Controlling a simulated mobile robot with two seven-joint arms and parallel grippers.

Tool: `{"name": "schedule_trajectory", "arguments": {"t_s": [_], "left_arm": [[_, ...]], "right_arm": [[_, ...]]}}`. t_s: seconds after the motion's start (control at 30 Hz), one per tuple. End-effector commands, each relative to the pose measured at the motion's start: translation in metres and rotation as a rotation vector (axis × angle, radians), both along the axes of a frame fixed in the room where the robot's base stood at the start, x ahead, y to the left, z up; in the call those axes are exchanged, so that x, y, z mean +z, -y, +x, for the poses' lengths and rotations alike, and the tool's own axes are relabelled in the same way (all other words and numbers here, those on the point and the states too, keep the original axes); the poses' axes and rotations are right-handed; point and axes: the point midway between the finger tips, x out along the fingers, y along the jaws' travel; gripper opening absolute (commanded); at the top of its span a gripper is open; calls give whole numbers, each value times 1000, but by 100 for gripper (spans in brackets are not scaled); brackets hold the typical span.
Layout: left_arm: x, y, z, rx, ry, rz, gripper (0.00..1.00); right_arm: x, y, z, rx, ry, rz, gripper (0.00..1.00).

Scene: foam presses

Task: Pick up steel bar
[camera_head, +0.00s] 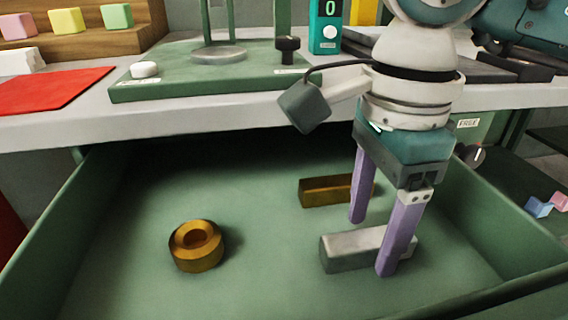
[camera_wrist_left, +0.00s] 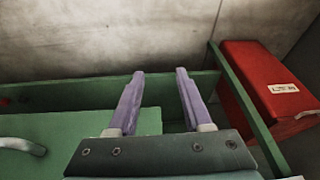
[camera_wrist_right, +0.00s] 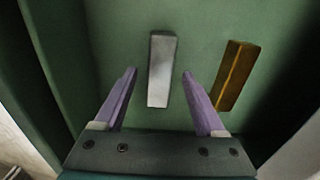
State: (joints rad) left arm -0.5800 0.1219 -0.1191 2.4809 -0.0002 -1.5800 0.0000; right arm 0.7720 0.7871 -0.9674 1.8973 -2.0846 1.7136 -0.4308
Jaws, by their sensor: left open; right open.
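The steel bar (camera_head: 345,251) is a grey block lying on the floor of the open green drawer (camera_head: 130,255). It also shows in the right wrist view (camera_wrist_right: 161,70), between and ahead of the fingertips. My right gripper (camera_head: 372,248) is open, with one purple finger in front of the bar and the other behind it. The near finger hides part of the bar's right end. It also shows in the right wrist view (camera_wrist_right: 158,78). I cannot tell whether the fingers touch the bar. My left gripper (camera_wrist_left: 162,75) is open and empty in the left wrist view, away from the bar.
A brass bar (camera_head: 326,191) lies behind the steel bar, and a brass ring (camera_head: 197,246) lies to the left in the drawer. The bench top (camera_head: 60,128) overhangs the drawer's back. In the left wrist view, a red box (camera_wrist_left: 262,80) stands at right.

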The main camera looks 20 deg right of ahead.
Motion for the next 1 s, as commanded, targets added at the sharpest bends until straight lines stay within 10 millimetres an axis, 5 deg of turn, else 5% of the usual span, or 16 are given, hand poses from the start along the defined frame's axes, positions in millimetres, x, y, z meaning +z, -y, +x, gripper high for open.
{"name": "schedule_trajectory", "arguments": {"t_s": [0.3,0.9,1.0], "left_arm": [[-2,1,0,3,-1,-5,50],[-2,2,0,3,-1,-5,50],[-2,1,0,2,-1,-5,50]], "right_arm": [[-7,0,0,0,1,1,71],[-7,0,0,0,1,1,4],[-7,0,0,0,1,1,0]]}}
